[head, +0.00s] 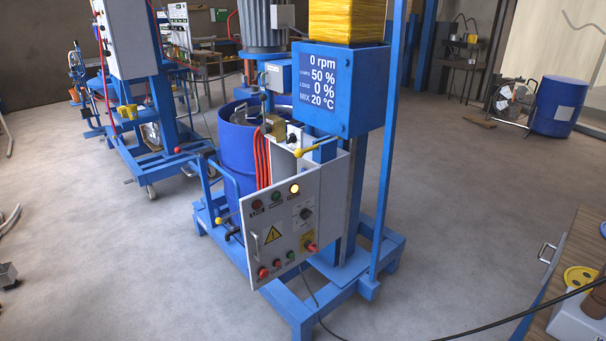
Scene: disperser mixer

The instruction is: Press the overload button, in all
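The grey control panel (285,232) is on the front of the blue mixer stand. Its top row has a dark red round part (257,204), a dark green one (276,196) and a lit orange lamp (294,188). Its bottom row has two red buttons (263,272) (277,263), a green one (291,255) and a red knob on yellow (311,247). A black rotary knob (306,213) is between the rows. The labels are too small to read, so I cannot tell which is the overload button. Neither gripper is in view.
A display (320,80) reads 0 rpm, 50 %, 0 % and 20 °C. A blue drum (235,150) stands behind the panel. A workbench (575,255) is at the right edge and a cable (480,326) crosses the lower right. The floor (130,270) left of the mixer is open.

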